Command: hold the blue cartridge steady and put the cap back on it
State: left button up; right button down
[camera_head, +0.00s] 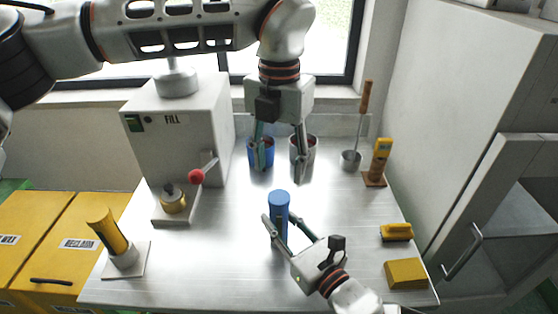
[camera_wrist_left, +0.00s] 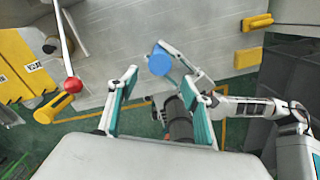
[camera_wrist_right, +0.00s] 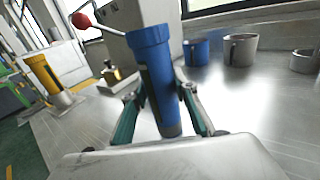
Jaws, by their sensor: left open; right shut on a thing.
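The blue cartridge (camera_head: 279,227) stands upright on the metal table. In the right wrist view it is a tall blue tube (camera_wrist_right: 160,85) with a dark strip and a dark base. A wider blue cap (camera_wrist_right: 148,36) sits on its top and looks straight; the cap also shows from above in the left wrist view (camera_wrist_left: 159,60). My right gripper (camera_head: 280,219) is shut around the cartridge's body from the front right. My left gripper (camera_head: 280,170) is open and empty, pointing down, above and apart from the cap.
The white FILL machine (camera_head: 176,135) with a red-knobbed lever (camera_head: 196,176) stands at back left. A blue mug (camera_head: 261,155) and a grey mug (camera_head: 303,150) stand behind. A yellow tool (camera_head: 106,232) leans at front left. Yellow blocks (camera_head: 405,273) lie at right.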

aim_at(279, 196)
pick_arm(q)
jog(key=shift+r+n, duration=0.15)
jog(key=shift+n, duration=0.35)
jog(key=shift+f, duration=4.05)
jog(key=c, duration=1.2)
jog(key=o, duration=1.3)
